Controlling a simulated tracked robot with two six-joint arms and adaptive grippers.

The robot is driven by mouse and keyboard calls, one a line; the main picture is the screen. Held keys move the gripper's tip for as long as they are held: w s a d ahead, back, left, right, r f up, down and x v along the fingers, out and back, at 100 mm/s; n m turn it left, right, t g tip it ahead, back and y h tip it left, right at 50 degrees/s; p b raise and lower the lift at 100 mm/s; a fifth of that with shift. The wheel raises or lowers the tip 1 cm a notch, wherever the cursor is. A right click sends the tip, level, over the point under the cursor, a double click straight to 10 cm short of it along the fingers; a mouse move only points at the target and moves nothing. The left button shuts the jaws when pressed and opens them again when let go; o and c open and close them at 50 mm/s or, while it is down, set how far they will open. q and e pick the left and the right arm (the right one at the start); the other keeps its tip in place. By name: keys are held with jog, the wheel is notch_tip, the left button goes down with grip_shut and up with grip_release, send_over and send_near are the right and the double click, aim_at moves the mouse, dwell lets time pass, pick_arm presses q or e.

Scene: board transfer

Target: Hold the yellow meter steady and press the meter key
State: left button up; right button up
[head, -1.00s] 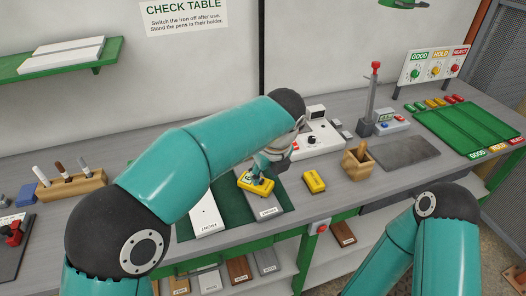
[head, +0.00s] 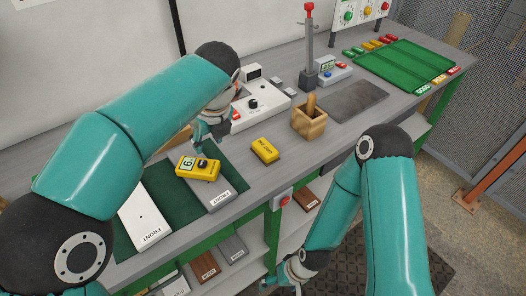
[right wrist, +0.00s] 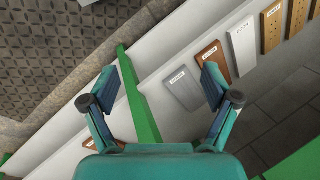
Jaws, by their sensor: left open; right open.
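The yellow meter (head: 184,171), with a small display reading and a dark round key or knob, lies across the grey board marked FRONT (head: 222,197) on the green mat (head: 166,194). My left gripper (head: 203,141) points down just behind the meter, its fingers partly hidden by its own wrist. It is open; I cannot tell whether a fingertip touches the meter. My right gripper (head: 284,277) is low in front of the bench, well away from the meter. In the right wrist view it is open and empty (right wrist: 158,84), above the lower shelf.
A second yellow block (head: 265,150) lies right of the meter. A wooden holder (head: 309,124), a white instrument box (head: 262,105) and a red-topped stand (head: 309,50) stand further right. A white board (head: 145,217) lies left. A red button (head: 284,200) is on the bench's front edge.

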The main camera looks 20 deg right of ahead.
jog(key=w+d+r+m+g, duration=0.1)
jog(key=w+d+r+m, duration=0.25)
jog(key=m, duration=0.35)
notch_tip(320, 180, up, 29)
jog(key=m+t+y, duration=0.7)
jog(key=m+y, duration=0.1)
jog(key=m, duration=0.6)
send_over(218, 169)
jog(key=s+d, duration=0.4)
jog(key=d, duration=0.3)
jog(key=s+d, duration=0.3)
jog(key=d, duration=0.4)
jog(key=x, duration=1.7)
jog(key=shift+s+f, duration=0.1)
jog(key=shift+s, duration=0.2)
pick_arm(q)
jog(key=shift+a, duration=0.5)
